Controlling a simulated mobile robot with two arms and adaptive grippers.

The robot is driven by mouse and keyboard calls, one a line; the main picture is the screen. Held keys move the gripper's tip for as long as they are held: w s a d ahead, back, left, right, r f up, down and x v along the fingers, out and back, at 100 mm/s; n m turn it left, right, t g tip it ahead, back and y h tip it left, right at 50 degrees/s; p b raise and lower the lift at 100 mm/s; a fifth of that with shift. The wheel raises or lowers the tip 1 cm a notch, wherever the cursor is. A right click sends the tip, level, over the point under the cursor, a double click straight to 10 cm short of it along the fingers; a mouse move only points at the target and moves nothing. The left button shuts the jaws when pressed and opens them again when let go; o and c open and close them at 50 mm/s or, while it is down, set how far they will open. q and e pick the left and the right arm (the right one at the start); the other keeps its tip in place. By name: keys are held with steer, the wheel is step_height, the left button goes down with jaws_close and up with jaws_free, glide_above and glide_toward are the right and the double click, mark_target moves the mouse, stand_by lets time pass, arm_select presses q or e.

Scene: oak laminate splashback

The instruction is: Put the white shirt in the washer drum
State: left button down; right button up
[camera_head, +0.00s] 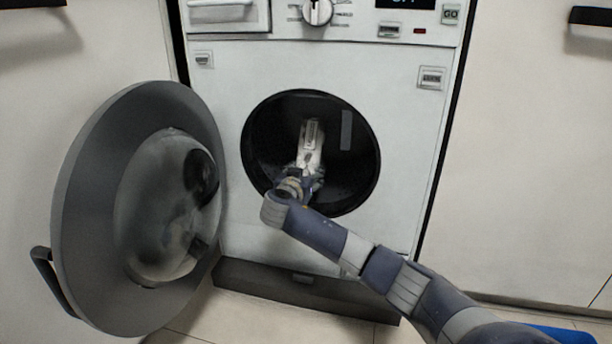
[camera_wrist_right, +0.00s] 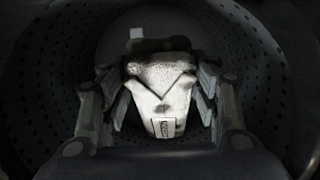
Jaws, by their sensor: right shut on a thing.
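The white shirt (camera_wrist_right: 160,80) is folded and sits between the fingers of my right gripper (camera_wrist_right: 160,98) in the right wrist view. The gripper is shut on it, inside the dark perforated washer drum (camera_wrist_right: 50,95). In the head view my right arm reaches through the round opening of the drum (camera_head: 350,175), with the right gripper (camera_head: 311,140) inside. The shirt is hard to tell apart from the gripper there. Whether the shirt touches the drum wall I cannot tell. My left gripper is not in view.
The round washer door (camera_head: 85,220) stands wide open to the left, with a handle on its outer edge. The white washer front (camera_head: 410,130) surrounds the opening. The control dial (camera_head: 317,11) is above. Pale cabinets flank the washer, and something blue (camera_head: 560,334) lies at the lower right.

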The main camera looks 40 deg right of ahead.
steer(key=o, duration=1.2)
steer(key=shift+o, duration=0.2)
steer(key=v, duration=1.2)
steer(key=shift+f, duration=0.1)
